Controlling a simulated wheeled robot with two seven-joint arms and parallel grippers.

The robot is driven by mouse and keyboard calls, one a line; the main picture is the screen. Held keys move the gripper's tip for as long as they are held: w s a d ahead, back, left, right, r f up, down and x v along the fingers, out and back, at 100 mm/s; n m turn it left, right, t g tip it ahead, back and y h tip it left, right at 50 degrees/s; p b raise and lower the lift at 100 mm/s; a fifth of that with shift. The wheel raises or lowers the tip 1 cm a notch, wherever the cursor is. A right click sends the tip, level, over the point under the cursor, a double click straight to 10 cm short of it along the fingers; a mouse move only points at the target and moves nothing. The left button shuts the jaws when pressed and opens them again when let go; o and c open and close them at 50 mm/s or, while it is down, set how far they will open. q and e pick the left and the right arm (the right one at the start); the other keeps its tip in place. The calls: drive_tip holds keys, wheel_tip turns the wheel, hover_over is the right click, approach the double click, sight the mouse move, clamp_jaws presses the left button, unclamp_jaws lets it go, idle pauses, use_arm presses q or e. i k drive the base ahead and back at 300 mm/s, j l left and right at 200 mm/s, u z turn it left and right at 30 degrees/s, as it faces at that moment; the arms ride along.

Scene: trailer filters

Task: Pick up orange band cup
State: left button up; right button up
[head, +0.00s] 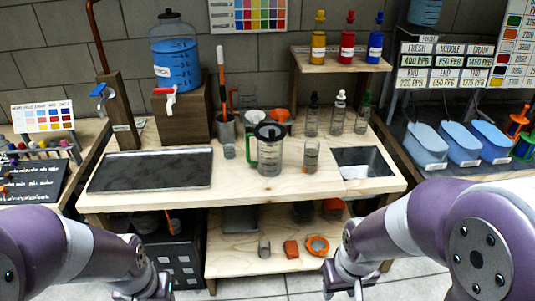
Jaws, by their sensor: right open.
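A clear cup with an orange band (311,157) stands upright on the wooden bench top, just right of a larger clear pitcher (269,150) with a green handle. No gripper touches the cup. My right gripper (343,288) hangs low at the bottom of the view, in front of the bench and below the cup; it is open and apart from everything. My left gripper (150,294) is at the bottom left edge, partly cut off, and its jaw state is unclear.
Several bottles (337,112) stand behind the cup. A small clear cup (229,150) stands left of the pitcher. The lower shelf holds an orange ring (317,246).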

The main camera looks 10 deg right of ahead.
sight(311, 158)
drive_tip(key=i+j, duration=0.15)
drive_tip(key=i, duration=0.3)
drive_tip(key=i+j+z, duration=0.1)
drive_tip(key=i, duration=0.35)
drive_tip(key=i+j, duration=0.25)
drive_tip(key=i, duration=0.2)
